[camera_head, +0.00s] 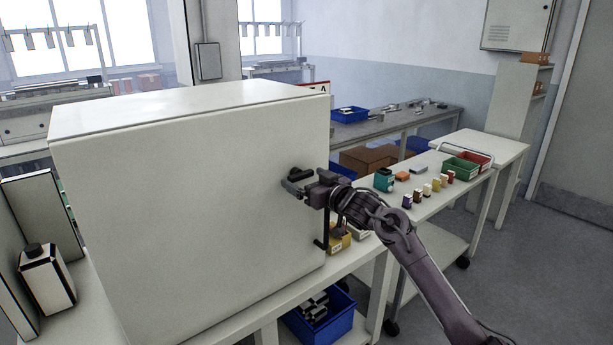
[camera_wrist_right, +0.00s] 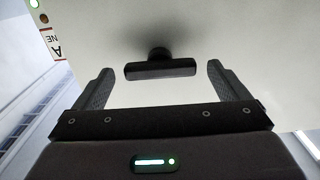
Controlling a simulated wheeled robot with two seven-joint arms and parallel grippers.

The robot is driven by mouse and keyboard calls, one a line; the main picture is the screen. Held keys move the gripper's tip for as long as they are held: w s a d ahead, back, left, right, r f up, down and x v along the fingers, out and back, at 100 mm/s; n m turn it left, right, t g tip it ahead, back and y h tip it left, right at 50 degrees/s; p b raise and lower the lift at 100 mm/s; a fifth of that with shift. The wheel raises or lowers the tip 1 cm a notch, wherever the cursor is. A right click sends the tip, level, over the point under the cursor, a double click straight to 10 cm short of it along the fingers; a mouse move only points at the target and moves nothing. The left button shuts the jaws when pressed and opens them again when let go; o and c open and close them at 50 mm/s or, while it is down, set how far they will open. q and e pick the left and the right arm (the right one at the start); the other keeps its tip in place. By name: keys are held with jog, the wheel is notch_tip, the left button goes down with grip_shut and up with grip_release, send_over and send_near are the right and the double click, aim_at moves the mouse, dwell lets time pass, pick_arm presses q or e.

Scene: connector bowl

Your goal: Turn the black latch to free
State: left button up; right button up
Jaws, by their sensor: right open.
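The black latch (camera_head: 299,173) is on the front face of the large white cabinet (camera_head: 190,190), near its right edge. In the right wrist view the latch (camera_wrist_right: 160,69) is a dark bar lying nearly level on a round stem. My right gripper (camera_head: 293,186) is in front of the cabinet face, close to the latch. Its jaws are open and empty, with one finger to each side of the bar in the wrist view. I see a gap between the bar and each finger. My left gripper is not in view.
A black upright handle (camera_head: 324,228) is at the cabinet's lower right edge. A bench (camera_head: 440,205) to the right holds small coloured blocks, a green bin (camera_head: 461,166) and a red bin (camera_head: 479,160). A blue bin (camera_head: 318,325) with parts is below. A white-and-black container (camera_head: 47,280) stands left.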

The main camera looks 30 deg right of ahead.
jog(key=shift+w, duration=0.25)
jog(key=c, duration=1)
